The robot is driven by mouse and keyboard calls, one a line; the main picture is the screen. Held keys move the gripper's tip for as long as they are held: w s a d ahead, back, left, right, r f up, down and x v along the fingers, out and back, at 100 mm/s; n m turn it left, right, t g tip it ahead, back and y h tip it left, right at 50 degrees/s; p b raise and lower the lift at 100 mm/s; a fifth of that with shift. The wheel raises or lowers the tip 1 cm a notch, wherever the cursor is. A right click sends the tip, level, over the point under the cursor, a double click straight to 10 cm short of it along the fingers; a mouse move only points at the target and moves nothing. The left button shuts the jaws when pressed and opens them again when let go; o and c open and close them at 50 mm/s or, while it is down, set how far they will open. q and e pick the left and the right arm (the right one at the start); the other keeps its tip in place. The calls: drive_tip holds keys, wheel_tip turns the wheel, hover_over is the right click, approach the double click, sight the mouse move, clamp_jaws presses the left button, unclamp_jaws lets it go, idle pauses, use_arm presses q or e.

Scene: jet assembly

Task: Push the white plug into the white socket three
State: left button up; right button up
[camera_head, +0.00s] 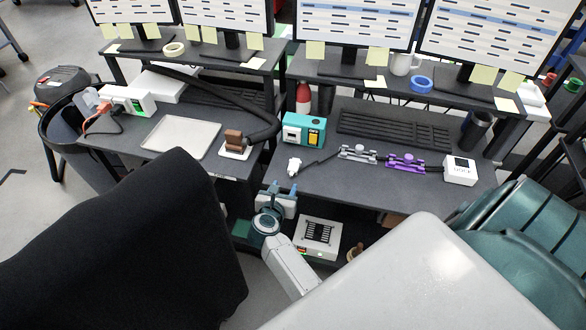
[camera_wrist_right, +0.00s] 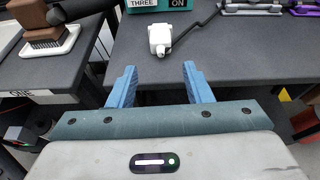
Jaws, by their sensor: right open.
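The white plug (camera_head: 294,166) lies on the right grey desk near its front left corner, with a dark cable running right from it. In the right wrist view the plug (camera_wrist_right: 170,36) sits beyond and between the fingertips, apart from them. A teal box (camera_head: 303,130) with a white panel stands behind the plug; in the right wrist view the box (camera_wrist_right: 190,5) reads THREE and ON, and its socket opening cannot be made out. My right gripper (camera_head: 278,193) is open and empty at the desk's front edge; its blue fingers show in the wrist view (camera_wrist_right: 160,78). My left gripper is not in view.
Grey and purple cable clips (camera_head: 405,162) and a white box (camera_head: 461,170) stand right of the plug. A brown block on a white base (camera_head: 234,147) and a tray (camera_head: 181,137) are on the left desk. A gap separates the desks.

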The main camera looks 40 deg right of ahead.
sight(292, 171)
drive_tip(key=b+x, duration=0.3)
drive_tip(key=x, duration=0.5)
drive_tip(key=shift+w+d+f, duration=0.15)
drive_tip(key=shift+d+f, duration=0.1)
drive_tip(key=shift+d, duration=0.1)
drive_tip(key=shift+w+d+f, duration=0.1)
drive_tip(key=shift+w+d, duration=0.3)
drive_tip(key=c, duration=0.9)
wheel_tip(292, 171, up, 8)
drive_tip(key=p, duration=0.6)
drive_tip(key=shift+c, duration=0.2)
